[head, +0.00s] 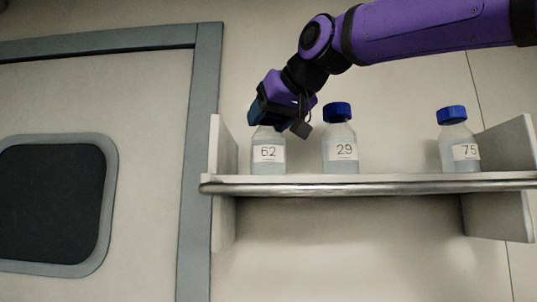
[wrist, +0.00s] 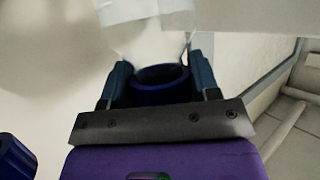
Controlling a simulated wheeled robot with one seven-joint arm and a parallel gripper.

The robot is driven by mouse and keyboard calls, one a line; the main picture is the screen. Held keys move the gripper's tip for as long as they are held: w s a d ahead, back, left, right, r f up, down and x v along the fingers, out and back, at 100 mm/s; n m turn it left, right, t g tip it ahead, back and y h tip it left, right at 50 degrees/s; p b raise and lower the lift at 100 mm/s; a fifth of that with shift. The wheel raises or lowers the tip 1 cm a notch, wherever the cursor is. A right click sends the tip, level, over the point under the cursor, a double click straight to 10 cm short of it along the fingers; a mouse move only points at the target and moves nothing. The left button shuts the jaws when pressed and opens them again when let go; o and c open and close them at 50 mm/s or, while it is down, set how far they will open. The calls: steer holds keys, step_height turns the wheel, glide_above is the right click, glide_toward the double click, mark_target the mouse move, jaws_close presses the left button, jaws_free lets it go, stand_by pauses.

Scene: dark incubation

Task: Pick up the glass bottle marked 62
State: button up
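The glass bottle marked 62 (head: 268,160) stands upright at the left end of the shelf, with clear contents and a white label. My gripper (head: 281,122) is over its top from above and hides its cap in the head view. In the wrist view, the dark blue cap (wrist: 161,88) sits between the two fingers of my gripper (wrist: 161,75). The fingers lie close along both sides of the cap. I cannot tell whether they press on it. The bottle's body (wrist: 148,25) extends beyond the fingertips.
Bottle 29 (head: 341,145) stands just right of bottle 62, and bottle 75 (head: 459,142) stands farther right. The shelf (head: 370,183) has a left end panel (head: 223,150) close to bottle 62. Another blue cap (wrist: 14,158) shows at lower left in the wrist view.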

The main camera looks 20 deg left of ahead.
jaws_close()
steer(key=shift+r, duration=0.1)
